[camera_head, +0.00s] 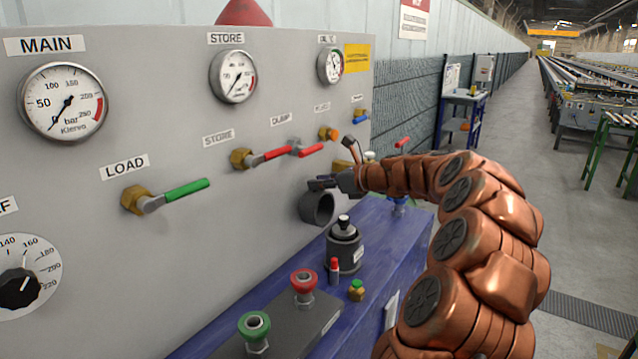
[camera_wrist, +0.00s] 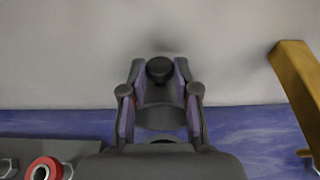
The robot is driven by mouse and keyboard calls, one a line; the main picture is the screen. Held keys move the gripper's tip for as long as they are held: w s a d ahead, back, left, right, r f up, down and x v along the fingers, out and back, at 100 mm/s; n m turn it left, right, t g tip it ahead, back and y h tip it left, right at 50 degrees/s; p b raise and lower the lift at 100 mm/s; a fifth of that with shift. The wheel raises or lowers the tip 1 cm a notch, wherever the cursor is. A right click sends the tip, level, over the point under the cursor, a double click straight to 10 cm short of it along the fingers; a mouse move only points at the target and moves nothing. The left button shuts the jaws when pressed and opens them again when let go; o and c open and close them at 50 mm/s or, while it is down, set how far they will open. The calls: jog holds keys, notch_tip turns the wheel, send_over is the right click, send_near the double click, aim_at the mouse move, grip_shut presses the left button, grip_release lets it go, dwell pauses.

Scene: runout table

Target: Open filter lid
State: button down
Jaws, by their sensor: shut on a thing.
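My gripper (camera_head: 322,184) is in front of the grey panel, above the blue ledge. In the wrist view, its fingers (camera_wrist: 160,68) are shut on a black knob (camera_wrist: 160,72). A dark grey round piece (camera_wrist: 158,118) shows between the fingers below the knob. In the head view, a dark grey hollow ring-shaped piece (camera_head: 318,207) sits just under the fingertips, close to the panel; it looks like the lid. I cannot tell whether it touches the panel. A dark grey canister (camera_head: 344,252) with a black knob on top stands upright on the ledge, below the gripper.
On the blue ledge (camera_head: 388,232) are a red button (camera_head: 303,282), a green button (camera_head: 254,328), a small red-topped item (camera_head: 335,270) and a brass-green fitting (camera_head: 356,290). Red-handled valves (camera_head: 276,154) and gauges (camera_head: 234,77) are on the panel. A brass-coloured bar (camera_wrist: 298,88) is right of the fingers.

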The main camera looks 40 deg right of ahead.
jog(key=shift+s+d+r+t+y, duration=0.1)
jog(key=shift+s+d+t+y, duration=0.2)
jog(key=shift+s+t, duration=0.5)
jog(key=c, duration=0.9)
grip_release()
jog(key=v, duration=1.2)
